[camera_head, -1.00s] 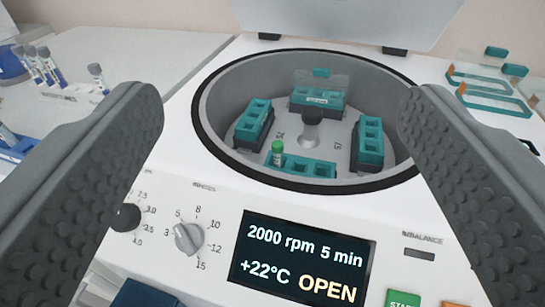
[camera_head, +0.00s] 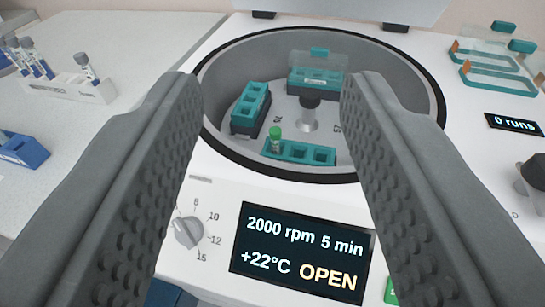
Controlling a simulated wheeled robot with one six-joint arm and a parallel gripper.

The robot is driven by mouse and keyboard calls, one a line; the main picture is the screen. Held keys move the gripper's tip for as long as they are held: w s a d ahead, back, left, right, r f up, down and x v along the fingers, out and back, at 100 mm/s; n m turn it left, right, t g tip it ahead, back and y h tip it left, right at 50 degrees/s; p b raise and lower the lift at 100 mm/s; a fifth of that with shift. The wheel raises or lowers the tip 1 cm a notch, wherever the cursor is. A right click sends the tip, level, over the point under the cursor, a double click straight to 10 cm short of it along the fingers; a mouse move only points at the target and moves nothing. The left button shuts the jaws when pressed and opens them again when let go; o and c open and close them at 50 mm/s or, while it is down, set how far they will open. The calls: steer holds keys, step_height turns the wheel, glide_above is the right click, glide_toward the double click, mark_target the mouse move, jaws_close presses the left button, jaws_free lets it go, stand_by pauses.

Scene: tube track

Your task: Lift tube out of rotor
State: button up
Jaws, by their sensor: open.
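The tube with a green cap (camera_head: 275,138) stands upright in the left slot of the front teal bucket (camera_head: 298,153) in the rotor. The other slots of that bucket look empty. The rotor (camera_head: 304,118) sits in the open round bowl of the centrifuge. My gripper (camera_head: 270,90) is open and empty, its two grey fingers on either side of the picture. The tube shows between the fingers, nearer the left one. I cannot tell how far beyond the fingertips it lies. The right bucket is hidden behind the right finger.
A left bucket (camera_head: 250,107) and a back bucket (camera_head: 314,78) sit in the rotor around its hub (camera_head: 310,96). The raised lid (camera_head: 345,8) stands behind the bowl. A white rack (camera_head: 75,90) with capped tubes is at left. The display (camera_head: 302,252) reads OPEN.

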steer(key=w+f+m+g, duration=0.1)
steer(key=w+m+g, duration=0.1)
steer(key=w+g, duration=0.65)
steer(key=m+g, duration=0.4)
steer(key=g, duration=0.4)
glide_above(275, 130)
step_height(275, 130, down, 4)
steer(key=f, duration=0.1)
step_height(275, 130, down, 17)
steer(key=c, duration=0.8)
